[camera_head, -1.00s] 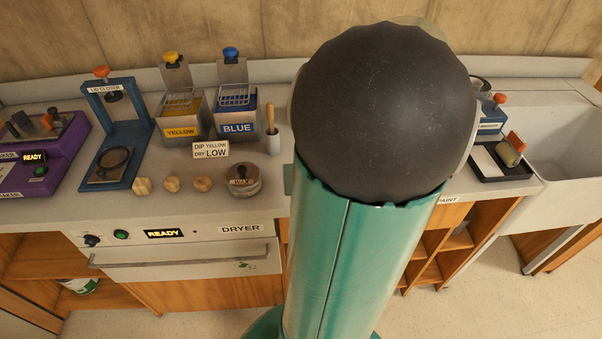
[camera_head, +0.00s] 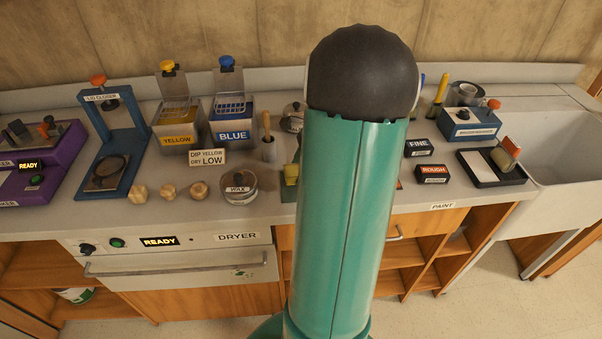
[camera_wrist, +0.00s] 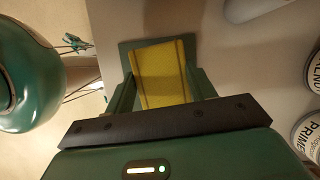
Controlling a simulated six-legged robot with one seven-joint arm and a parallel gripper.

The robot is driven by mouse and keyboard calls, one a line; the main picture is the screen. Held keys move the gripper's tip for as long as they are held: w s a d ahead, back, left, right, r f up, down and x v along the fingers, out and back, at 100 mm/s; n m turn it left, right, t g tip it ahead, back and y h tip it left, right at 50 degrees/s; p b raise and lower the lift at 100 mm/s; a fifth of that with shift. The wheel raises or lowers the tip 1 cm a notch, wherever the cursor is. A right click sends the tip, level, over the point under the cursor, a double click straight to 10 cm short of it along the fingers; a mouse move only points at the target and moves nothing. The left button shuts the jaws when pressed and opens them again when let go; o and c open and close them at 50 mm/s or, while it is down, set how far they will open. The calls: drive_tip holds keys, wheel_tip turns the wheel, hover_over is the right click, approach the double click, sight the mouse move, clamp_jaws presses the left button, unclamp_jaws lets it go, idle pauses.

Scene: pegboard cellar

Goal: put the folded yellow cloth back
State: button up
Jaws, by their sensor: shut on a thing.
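The folded yellow cloth (camera_wrist: 162,75) is between the two fingers of my gripper (camera_wrist: 163,90) in the wrist view. The gripper is shut on it. A flat dark green piece (camera_wrist: 128,48) shows behind and around the far end of the cloth, on or just above the pale counter (camera_wrist: 222,58). I cannot tell whether the cloth touches it. In the head view, a small yellow-green bit of the cloth (camera_head: 291,172) shows at the left side of my arm, over the counter. My arm hides the rest of the gripper there.
Labelled cans (camera_wrist: 310,135) stand at the right of the wrist view.

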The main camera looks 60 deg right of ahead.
drive_tip(key=shift+f, duration=1.05)
drive_tip(key=shift+s+f, duration=0.15)
drive_tip(key=shift+f, duration=0.45)
drive_tip(key=o, duration=1.2)
drive_tip(key=shift+f, duration=0.15)
drive_tip(key=shift+s, duration=0.1)
drive_tip(key=v, duration=1.4)
drive_tip(key=shift+w+a+r, duration=0.1)
drive_tip(key=shift+w+r, duration=0.1)
drive_tip(key=shift+r, duration=0.3)
